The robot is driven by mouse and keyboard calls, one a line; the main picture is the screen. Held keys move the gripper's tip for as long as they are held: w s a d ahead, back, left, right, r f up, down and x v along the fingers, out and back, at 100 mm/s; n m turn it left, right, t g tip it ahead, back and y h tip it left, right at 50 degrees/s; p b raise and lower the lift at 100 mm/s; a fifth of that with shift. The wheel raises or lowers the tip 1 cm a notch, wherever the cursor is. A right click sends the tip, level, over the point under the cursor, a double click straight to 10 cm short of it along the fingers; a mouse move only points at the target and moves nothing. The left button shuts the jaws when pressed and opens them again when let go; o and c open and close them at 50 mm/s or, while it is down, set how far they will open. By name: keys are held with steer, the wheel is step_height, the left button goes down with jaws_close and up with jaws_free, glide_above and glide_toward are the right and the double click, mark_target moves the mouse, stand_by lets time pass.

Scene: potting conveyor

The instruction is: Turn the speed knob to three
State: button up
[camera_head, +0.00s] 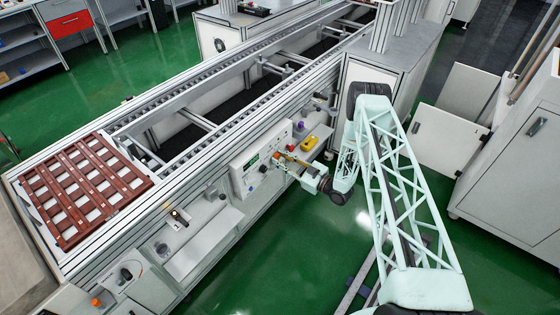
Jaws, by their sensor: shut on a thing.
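My gripper (285,159) is at the white control panel (243,183) on the conveyor's side, reaching in from the right. Its jaws are shut at the panel's face, where the speed knob sits. The knob itself is hidden behind or between the fingers, and its setting cannot be read. The panel has a small green display (252,162) on its left part and a dark round control (263,169) below the display.
A yellow object (310,143) lies on a ledge right of the panel. A brown slatted tray (85,190) lies at the conveyor's left end. A grey cabinet (385,75) stands beside the conveyor. Green floor is free in front of the panel, left of my arm.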

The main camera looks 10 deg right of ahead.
steer(key=shift+m+b, duration=0.8)
steer(key=shift+m, duration=1.5)
steer(key=o, duration=0.9)
steer(key=shift+c, duration=0.2)
steer(key=shift+d, duration=0.1)
steer(key=v, duration=1.2)
steer(key=shift+w, duration=0.1)
